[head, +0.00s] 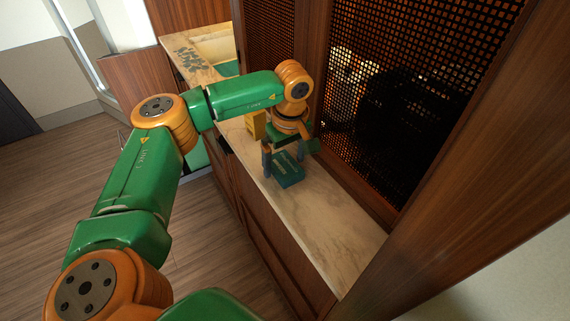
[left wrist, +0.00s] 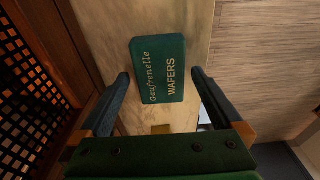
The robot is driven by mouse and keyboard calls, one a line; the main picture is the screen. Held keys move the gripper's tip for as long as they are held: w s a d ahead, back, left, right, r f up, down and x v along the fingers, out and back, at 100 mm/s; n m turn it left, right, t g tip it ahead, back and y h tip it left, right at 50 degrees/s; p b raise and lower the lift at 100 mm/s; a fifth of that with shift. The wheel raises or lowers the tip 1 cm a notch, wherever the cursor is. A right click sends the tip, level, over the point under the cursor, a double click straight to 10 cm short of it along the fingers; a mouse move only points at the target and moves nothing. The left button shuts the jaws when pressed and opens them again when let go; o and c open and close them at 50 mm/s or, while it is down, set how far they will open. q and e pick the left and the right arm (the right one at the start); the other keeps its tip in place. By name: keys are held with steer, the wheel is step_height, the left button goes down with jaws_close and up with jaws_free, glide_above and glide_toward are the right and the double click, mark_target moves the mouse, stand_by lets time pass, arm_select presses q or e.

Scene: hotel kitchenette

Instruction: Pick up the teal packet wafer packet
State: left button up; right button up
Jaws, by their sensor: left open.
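The teal wafer packet (head: 286,171) lies on the marble counter below my left gripper in the head view. In the left wrist view the teal packet (left wrist: 160,69) shows its label, "Gaufrenelle WAFERS", and lies between and beyond the two fingers. My left gripper (head: 283,163) is open, with its fingers pointing down over the packet; in the left wrist view the open left gripper (left wrist: 160,80) has a fingertip on each side, with a gap to the packet on both sides. My right gripper is not in view.
The narrow marble counter (head: 335,222) is clear toward the near end. A perforated wooden-framed screen (head: 370,110) stands along its right side. A yellow object (head: 255,125) is behind the gripper. Wooden drawers (head: 262,235) face the floor on the left.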

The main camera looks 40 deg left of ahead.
mark_target(284, 163)
arm_select(q)
steer(key=c, duration=1.4)
steer(key=shift+r, duration=0.35)
step_height(284, 163, up, 3)
steer(key=shift+f+b, duration=0.15)
steer(key=shift+b, duration=0.25)
steer(key=s+r, duration=0.2)
steer(key=s+d+r+b, duration=0.1)
steer(key=r, duration=0.1)
steer(key=shift+s+r, duration=0.15)
steer(key=shift+s, duration=0.2)
steer(key=s+r, duration=0.1)
steer(key=s, duration=0.2)
steer(key=s+d+r, duration=0.1)
steer(key=s+r, duration=0.1)
steer(key=s, duration=0.1)
steer(key=s+d+r+p, duration=0.1)
steer(key=s+r, duration=0.1)
steer(key=s, duration=0.2)
steer(key=shift+d+r, duration=0.15)
steer(key=shift+d, duration=0.05)
